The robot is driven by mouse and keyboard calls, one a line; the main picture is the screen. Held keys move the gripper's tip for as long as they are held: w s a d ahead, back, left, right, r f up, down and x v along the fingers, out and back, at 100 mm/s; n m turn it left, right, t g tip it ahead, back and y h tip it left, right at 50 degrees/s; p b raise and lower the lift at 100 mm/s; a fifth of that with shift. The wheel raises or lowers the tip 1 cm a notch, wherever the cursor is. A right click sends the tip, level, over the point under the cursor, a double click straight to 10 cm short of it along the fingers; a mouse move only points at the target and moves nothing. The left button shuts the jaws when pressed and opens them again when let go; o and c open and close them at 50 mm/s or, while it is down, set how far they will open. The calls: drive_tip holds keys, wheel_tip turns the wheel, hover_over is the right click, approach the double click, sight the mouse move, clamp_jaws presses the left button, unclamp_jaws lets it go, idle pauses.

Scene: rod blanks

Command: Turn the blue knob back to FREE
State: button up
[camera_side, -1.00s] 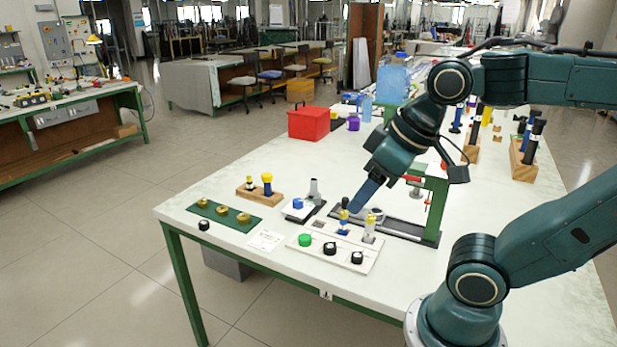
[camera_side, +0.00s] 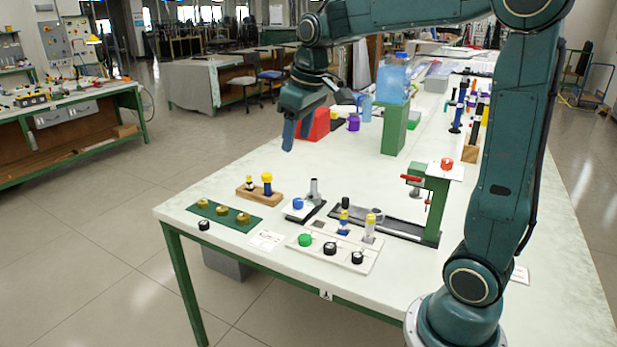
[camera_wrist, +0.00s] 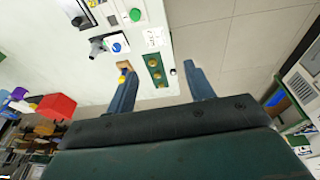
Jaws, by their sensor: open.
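The blue knob (camera_side: 298,203) sits on a small white plate near the front of the table, beside a grey upright post on a dark base. It also shows in the wrist view (camera_wrist: 117,47) on its white plate. Its pointer and any FREE mark are too small to read. My gripper (camera_side: 296,136) is open and empty, high above the table, pointing down. In the wrist view its two fingers (camera_wrist: 163,88) stand wide apart, with the knob up and left of them.
A white panel (camera_side: 345,262) with a green knob and two black knobs lies right of the blue knob. A wooden block (camera_side: 258,197) with yellow-topped rods and a green strip (camera_side: 205,208) with brass pieces lie left. A green clamp stand (camera_side: 436,200) rises at right.

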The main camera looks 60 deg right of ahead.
drive_tip(key=w+d+f+g, duration=0.1)
drive_tip(key=w+d+f, duration=0.5)
drive_tip(key=w+d, duration=0.35)
drive_tip(key=g, duration=0.2)
hover_over(298, 200)
wheel_tip(298, 200, down, 11)
drive_tip(key=shift+y, duration=0.4)
drive_tip(key=shift+a, duration=0.1)
wheel_tip(298, 200, down, 14)
drive_tip(key=shift+r, duration=0.1)
drive_tip(key=shift+c, duration=0.2)
drive_tip(key=c, duration=0.9)
